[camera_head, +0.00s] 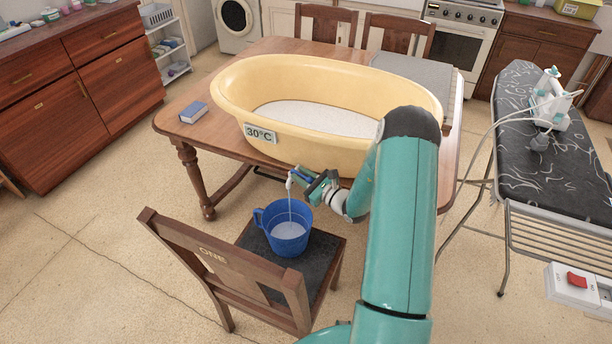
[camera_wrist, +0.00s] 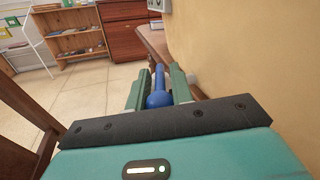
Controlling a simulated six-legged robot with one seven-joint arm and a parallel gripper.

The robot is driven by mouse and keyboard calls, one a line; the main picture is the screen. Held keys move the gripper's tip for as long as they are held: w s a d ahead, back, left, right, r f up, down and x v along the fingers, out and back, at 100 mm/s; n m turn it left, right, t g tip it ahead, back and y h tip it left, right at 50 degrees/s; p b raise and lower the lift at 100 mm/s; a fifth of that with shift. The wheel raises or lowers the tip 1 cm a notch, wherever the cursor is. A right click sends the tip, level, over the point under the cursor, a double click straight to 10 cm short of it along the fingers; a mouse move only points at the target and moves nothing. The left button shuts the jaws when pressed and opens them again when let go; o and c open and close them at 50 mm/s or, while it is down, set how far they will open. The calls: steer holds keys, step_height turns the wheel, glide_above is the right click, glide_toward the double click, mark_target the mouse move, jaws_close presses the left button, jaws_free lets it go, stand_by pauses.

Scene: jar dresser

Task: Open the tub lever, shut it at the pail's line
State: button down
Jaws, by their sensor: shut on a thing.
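The cream tub (camera_head: 325,150) stands on the wooden table with pale water inside and a "30°C" label on its wall. A white tap (camera_head: 291,179) sticks out at its lower front. My gripper (camera_head: 306,178) is shut on the blue lever at the tap; the lever (camera_wrist: 159,93) shows between both fingers in the wrist view. A thin stream runs from the tap into the blue pail (camera_head: 289,247) below. The pail stands upright on the chair seat, its handle to the left, with pale water inside. I cannot make out a line in the pail.
The chair (camera_head: 215,262), marked "ONE", stands before the table (camera_head: 180,130). A blue book (camera_head: 194,112) lies at the table's left. An ironing board (camera_head: 550,170) with an iron stands right. A red switch (camera_head: 577,280) is at lower right. Floor is clear at left.

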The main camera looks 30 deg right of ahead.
steer(key=c, duration=1.5)
jaws_free()
steer(key=v, duration=1.3)
steer(key=shift+s, duration=0.4)
